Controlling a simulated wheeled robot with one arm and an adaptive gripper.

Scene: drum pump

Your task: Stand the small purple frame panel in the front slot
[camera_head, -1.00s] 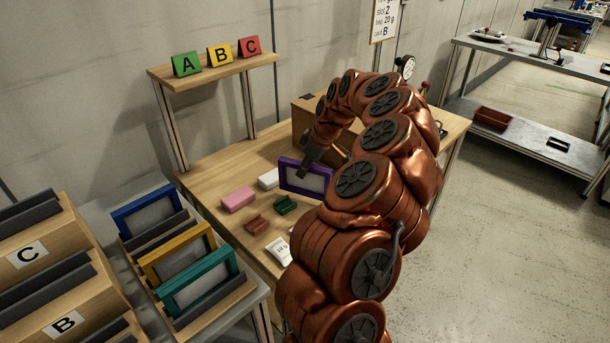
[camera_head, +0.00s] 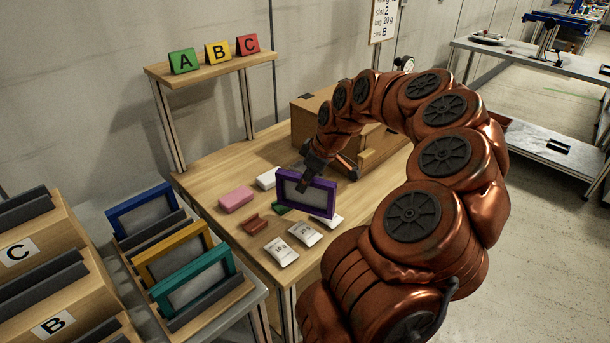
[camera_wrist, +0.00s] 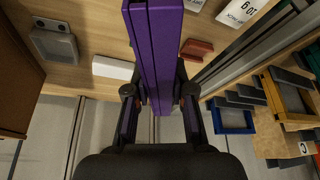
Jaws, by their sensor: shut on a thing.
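The small purple frame panel (camera_head: 331,201) has a pale grey center and is held upright above the workbench. My gripper (camera_head: 307,180) is shut on its upper edge. In the wrist view the purple panel (camera_wrist: 160,50) shows edge-on between the two fingers of my gripper (camera_wrist: 159,98). To the left, a slotted wooden rack (camera_head: 215,308) holds a blue frame (camera_head: 130,222), a yellow frame (camera_head: 150,270) and, nearest the camera, a teal frame (camera_head: 165,301), all leaning. I cannot tell which slot is the front one.
Under and around the panel lie a pink block (camera_head: 236,199), a white block (camera_head: 267,178), a red piece (camera_head: 256,225) and white bags (camera_head: 281,251). A cardboard box (camera_head: 313,115) stands behind. A wooden stepped holder (camera_head: 60,290) labelled B and C is at left.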

